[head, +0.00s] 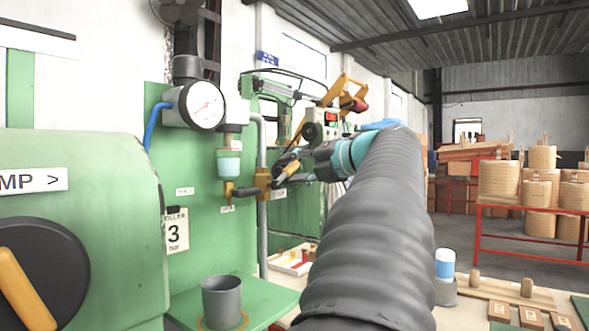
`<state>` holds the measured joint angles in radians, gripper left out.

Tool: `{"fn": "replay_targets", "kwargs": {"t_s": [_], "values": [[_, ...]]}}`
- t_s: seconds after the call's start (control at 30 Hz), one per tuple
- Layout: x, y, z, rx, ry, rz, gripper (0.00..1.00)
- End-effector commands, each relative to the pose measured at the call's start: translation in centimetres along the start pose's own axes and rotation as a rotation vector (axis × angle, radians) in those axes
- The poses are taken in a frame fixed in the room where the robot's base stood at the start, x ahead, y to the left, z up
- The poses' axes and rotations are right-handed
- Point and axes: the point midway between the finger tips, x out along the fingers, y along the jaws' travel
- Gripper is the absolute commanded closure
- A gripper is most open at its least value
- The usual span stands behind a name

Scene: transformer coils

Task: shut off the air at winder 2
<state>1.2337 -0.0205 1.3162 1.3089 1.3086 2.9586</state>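A brass valve (263,183) sits on the grey pipe beside the green panel, left of centre. A yellow-orange lever (290,169) shows to its right, partly hidden by my gripper (286,166). My gripper's dark fingers are around or right beside this lever; I cannot tell whether they touch it or how far they are closed. A round white pressure gauge (204,106) with a red needle is up and left of the valve. A filter bowl (229,164) hangs below and right of the gauge. No winder number is readable near the valve.
A green housing (85,215) with a black knob (38,275) fills the left. A grey cup (222,301) stands on the green shelf (262,292). A red-framed table (530,207) holds coils behind.

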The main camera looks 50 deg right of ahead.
Motion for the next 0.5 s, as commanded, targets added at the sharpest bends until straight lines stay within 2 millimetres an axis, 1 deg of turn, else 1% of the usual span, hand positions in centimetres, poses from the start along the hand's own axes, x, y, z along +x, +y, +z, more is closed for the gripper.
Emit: {"fn": "replay_targets", "kwargs": {"t_s": [0.33,0.43,0.5], "values": [[-0.2,0.1,0.0,-0.001,0.0,0.001,0.55],[-1.0,0.0,0.0,-0.001,0.0,0.0,0.55],[-2.0,0.0,0.0,-0.001,-0.002,-0.001,0.55]]}}
